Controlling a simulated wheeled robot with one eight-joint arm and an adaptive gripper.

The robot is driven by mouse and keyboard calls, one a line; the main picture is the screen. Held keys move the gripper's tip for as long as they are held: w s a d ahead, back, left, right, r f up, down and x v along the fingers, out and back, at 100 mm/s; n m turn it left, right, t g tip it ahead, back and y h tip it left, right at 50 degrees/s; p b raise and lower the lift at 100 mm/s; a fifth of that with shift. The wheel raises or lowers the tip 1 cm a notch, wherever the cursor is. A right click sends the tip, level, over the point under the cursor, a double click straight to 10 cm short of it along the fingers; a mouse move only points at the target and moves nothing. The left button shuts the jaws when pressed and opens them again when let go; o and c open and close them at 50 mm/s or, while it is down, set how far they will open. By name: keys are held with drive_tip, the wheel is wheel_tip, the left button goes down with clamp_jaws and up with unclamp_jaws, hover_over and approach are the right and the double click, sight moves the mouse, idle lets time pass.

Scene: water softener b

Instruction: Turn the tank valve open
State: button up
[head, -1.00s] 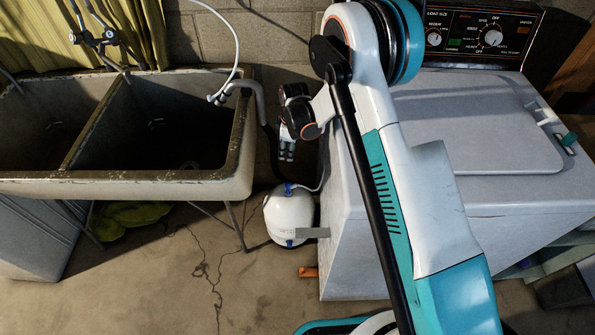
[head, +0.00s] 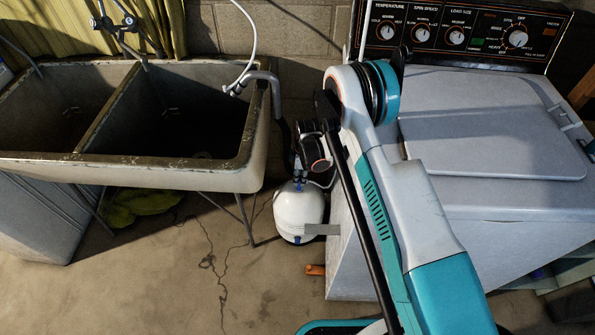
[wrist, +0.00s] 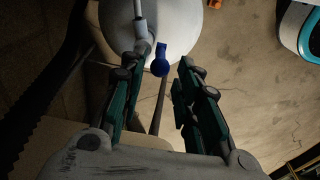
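The white tank (head: 298,214) stands on the floor between the sink and the washer. Its blue valve handle (wrist: 161,62) shows at the tank's edge in the wrist view. In the head view, the valve area at the tank's top is small and partly hidden by my gripper (head: 298,172), which points down just above it. In the wrist view, my gripper (wrist: 160,70) is open, with its two green-and-black fingers apart. The blue handle appears between the fingertips, nearer the left finger. I cannot tell whether a finger touches it. A pale tube (wrist: 139,28) rises beside the handle.
The washer (head: 490,130) stands close on the right, and the concrete double sink (head: 190,175) on the left. A grey drain pipe (head: 274,95) and a white hose (head: 252,50) hang near the sink's right corner. Cracked bare floor (head: 200,270) lies in front.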

drive_tip(key=shift+f, duration=0.8)
drive_tip(key=shift+a+f, duration=0.1)
drive_tip(key=shift+f, duration=0.1)
drive_tip(key=shift+c, duration=0.8)
drive_tip(key=shift+r, duration=0.15)
drive_tip(key=c, duration=0.5)
drive_tip(key=shift+o, duration=0.2)
drive_tip(key=shift+a, duration=0.9)
